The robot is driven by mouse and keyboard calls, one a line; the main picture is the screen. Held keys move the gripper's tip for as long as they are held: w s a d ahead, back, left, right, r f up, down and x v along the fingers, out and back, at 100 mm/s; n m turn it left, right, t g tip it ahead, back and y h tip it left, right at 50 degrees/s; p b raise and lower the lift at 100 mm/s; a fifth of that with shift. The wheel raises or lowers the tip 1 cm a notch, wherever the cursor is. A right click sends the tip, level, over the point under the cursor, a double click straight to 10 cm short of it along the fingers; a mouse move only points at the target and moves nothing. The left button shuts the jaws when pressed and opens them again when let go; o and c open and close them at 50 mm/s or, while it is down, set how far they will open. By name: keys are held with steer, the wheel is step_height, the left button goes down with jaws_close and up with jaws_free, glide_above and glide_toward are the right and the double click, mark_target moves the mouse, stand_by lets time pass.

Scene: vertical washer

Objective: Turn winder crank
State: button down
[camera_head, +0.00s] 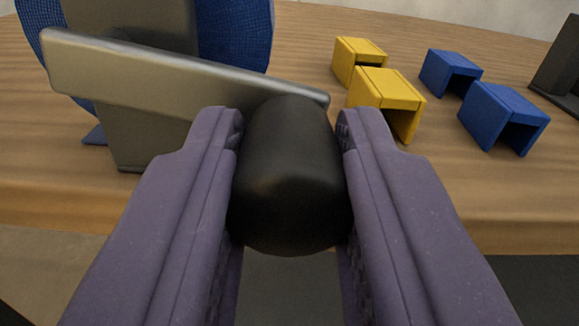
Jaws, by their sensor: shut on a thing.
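The winder crank has a flat metal arm (180,78) that slopes down to the right from the upper left. A black rounded knob (290,180) sits at its right end and faces me. My gripper (291,150) has its two purple fingers on the left and right sides of the knob and is shut on it. Behind the crank arm stand a grey post (140,140) and a blue ribbed round part (235,35), partly hidden by the arm and post.
On the wooden table (300,30) to the right stand two yellow open-ended blocks (385,90) and two blue ones (503,112). A dark object (560,65) is cut off at the right edge. The table's front edge (480,235) runs below the crank.

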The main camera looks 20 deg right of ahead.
steer(key=c, duration=0.9)
jaws_free()
steer(key=shift+o, duration=0.2)
steer(key=shift+s, duration=0.1)
steer(key=v, duration=0.7)
steer(key=shift+s+a+p, duration=0.15)
steer(key=shift+s+p, duration=0.15)
steer(key=shift+p, duration=0.05)
